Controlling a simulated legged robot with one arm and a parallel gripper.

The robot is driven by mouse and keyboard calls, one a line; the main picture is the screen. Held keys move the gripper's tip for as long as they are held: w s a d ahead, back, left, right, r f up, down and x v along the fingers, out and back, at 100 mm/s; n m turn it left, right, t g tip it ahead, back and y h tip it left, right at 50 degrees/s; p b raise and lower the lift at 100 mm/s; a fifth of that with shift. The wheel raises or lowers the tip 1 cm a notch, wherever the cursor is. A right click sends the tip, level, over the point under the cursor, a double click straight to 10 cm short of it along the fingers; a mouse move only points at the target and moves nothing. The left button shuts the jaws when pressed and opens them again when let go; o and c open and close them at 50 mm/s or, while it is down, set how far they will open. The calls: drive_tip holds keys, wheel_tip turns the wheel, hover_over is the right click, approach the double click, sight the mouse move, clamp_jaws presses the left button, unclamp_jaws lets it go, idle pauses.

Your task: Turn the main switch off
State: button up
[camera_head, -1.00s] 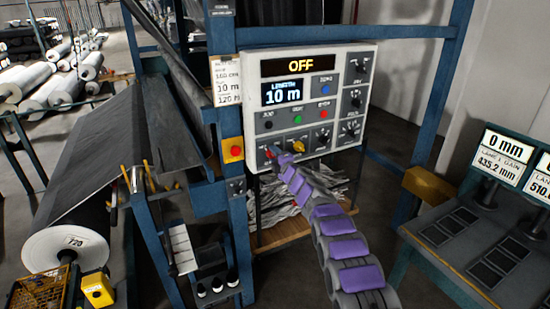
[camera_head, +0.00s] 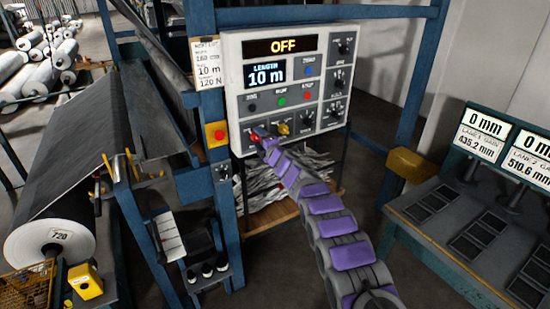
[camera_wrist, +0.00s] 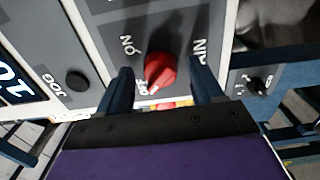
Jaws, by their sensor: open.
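The main switch is a red knob (camera_wrist: 160,73) on the grey control panel (camera_head: 232,75), with the words MAIN, ON and OFF around it in the wrist view. Its white mark points to the OFF label. The red knob also shows at the panel's lower left in the head view (camera_head: 256,134). The panel's top display (camera_head: 281,46) reads OFF. My gripper (camera_wrist: 164,80) is open, with one dark finger on each side of the knob in the wrist view. I cannot tell whether either finger touches it.
A yellow knob (camera_head: 282,129) sits just right of the red one. A black JOG button (camera_wrist: 77,80) is beside it in the wrist view. A red stop button on a yellow box (camera_head: 216,134) is on the blue post at left. A desk with displays (camera_head: 485,135) stands at right.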

drive_tip(key=b+v, duration=0.2)
drive_tip(key=v, duration=0.1)
drive_tip(key=shift+s+d+f, duration=0.1)
drive_tip(key=shift+s+d, duration=0.05)
drive_tip(key=shift+s, duration=0.05)
approach(259, 140)
drive_tip(key=v, duration=0.6)
drive_tip(key=shift+s+d, duration=0.2)
drive_tip(key=shift+s, duration=0.1)
drive_tip(key=shift+f, duration=0.1)
idle(0.4)
